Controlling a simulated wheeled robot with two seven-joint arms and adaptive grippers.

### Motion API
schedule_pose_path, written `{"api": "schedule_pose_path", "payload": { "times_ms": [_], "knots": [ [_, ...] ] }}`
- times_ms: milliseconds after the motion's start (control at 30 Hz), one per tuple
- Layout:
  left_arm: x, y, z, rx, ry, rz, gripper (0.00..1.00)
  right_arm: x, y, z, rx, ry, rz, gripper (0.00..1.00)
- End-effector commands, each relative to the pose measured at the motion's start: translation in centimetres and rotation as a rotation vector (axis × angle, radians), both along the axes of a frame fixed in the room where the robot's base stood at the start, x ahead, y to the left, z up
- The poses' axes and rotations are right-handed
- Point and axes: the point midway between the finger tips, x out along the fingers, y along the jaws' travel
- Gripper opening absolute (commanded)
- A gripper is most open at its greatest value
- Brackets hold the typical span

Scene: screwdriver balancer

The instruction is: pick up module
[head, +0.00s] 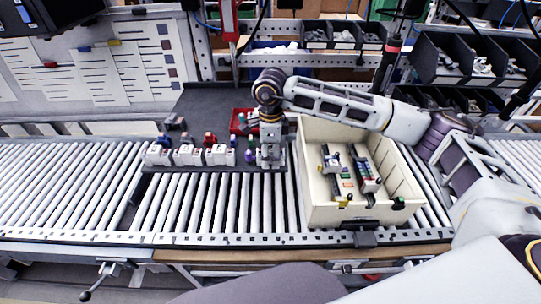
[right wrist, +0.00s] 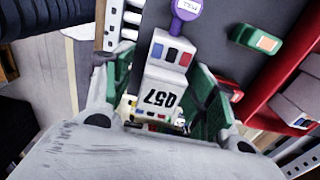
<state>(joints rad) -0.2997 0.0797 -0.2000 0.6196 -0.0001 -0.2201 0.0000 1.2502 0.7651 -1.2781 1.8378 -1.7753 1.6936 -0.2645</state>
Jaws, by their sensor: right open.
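My left gripper is not in view.
A cream crate (head: 330,214) holding rail-like assemblies stands on the roller conveyor (head: 70,190), close to the right of the gripper. A red bin (right wrist: 275,85) with loose parts lies beside the module. Dark parts bins (head: 462,62) stand behind. The rollers at left are clear.

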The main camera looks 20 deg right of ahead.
Motion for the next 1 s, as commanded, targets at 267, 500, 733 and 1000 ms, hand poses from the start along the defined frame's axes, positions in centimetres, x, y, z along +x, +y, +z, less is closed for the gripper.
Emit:
{"api": "schedule_pose_path", "payload": {
  "times_ms": [267,500,733,1000],
  "knots": [
    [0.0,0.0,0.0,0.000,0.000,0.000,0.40,0.0,0.0,0.0,0.000,0.000,0.000,0.38],
    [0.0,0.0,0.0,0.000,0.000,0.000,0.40,0.0,0.0,0.0,0.000,-0.001,0.000,0.07],
    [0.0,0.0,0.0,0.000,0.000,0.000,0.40,0.0,0.0,0.1,0.000,-0.001,0.000,0.03],
    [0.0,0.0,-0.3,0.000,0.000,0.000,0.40,0.1,0.0,1.2,0.000,-0.004,0.000,0.03]
  ]
}}
